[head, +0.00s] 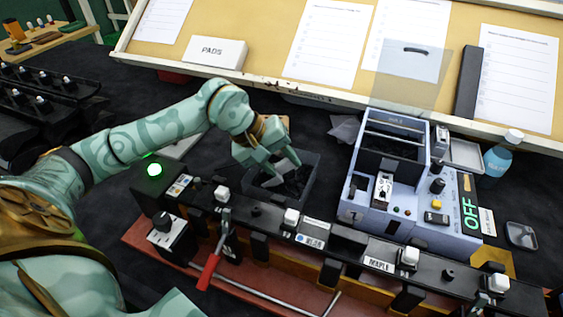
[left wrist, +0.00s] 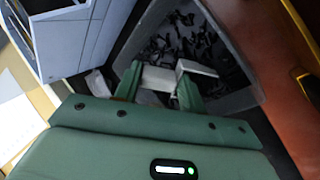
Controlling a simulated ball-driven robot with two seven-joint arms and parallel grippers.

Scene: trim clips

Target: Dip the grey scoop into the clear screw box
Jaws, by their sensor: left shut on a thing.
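The clear screw box (head: 311,180) is a see-through open bin with a heap of dark screws. It stands behind the black clip rail in the head view and shows in the upper middle of the left wrist view (left wrist: 236,101). My left gripper (head: 284,163) points down at the box opening, its fingertips over the screws. It is shut on a pale grey piece (left wrist: 160,79), which appears to be the grey scoop. The scoop's bowl is not clear, and I cannot tell whether it touches the screws. My right gripper is not in view.
A grey-blue machine (head: 395,185) with an "OFF" display stands right of the box. The black clip rail (head: 345,243) with white knobs and a red-handled lever (head: 209,272) runs in front. A blue bottle (head: 500,157) stands at the right. A board with papers is behind.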

